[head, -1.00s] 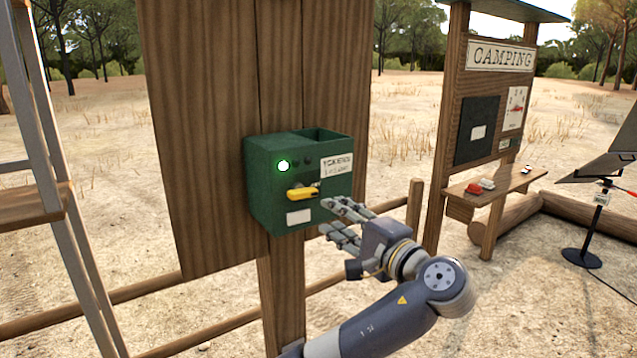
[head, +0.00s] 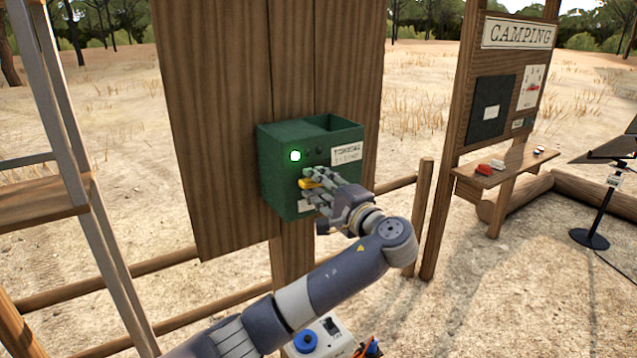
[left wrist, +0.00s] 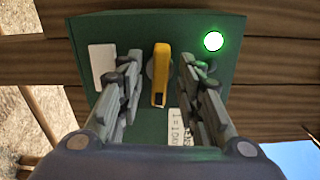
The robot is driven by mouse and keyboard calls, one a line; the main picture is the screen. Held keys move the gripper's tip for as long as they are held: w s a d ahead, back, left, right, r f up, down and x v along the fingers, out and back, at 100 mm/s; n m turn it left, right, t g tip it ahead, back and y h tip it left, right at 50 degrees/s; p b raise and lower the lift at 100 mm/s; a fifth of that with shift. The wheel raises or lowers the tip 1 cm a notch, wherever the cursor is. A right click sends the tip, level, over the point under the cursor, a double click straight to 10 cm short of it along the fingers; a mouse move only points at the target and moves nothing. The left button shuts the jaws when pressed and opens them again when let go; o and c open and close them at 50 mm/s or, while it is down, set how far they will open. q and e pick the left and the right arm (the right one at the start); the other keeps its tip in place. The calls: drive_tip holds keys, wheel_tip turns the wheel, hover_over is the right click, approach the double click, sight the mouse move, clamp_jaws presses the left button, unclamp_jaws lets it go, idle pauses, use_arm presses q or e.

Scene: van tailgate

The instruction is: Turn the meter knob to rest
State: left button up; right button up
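The green meter box (head: 282,185) is fixed to a wooden board, with a lit green light on its front. Its yellow knob (head: 306,184) is partly hidden by my left gripper (head: 318,188) in the head view. In the left wrist view the knob (left wrist: 161,75) lies lengthwise between the two sets of fingers of my left gripper (left wrist: 158,95). There is a gap on both sides, so the fingers are open around the knob and do not visibly touch it. My right gripper is not in view.
A metal ladder-like frame (head: 62,135) stands at the left. A camping notice board (head: 490,105) with a shelf (head: 505,172) stands at the right. A white box with a blue knob (head: 318,338) is low at the front. A black stand (head: 598,215) is at far right.

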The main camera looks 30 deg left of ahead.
use_arm(q)
clamp_jaws()
drive_tip(key=shift+f, duration=0.1)
drive_tip(key=shift+f+b, duration=0.1)
drive_tip(key=shift+b, duration=0.3)
drive_tip(key=shift+n+b, duration=9.2)
drive_tip(key=shift+b, duration=2.1)
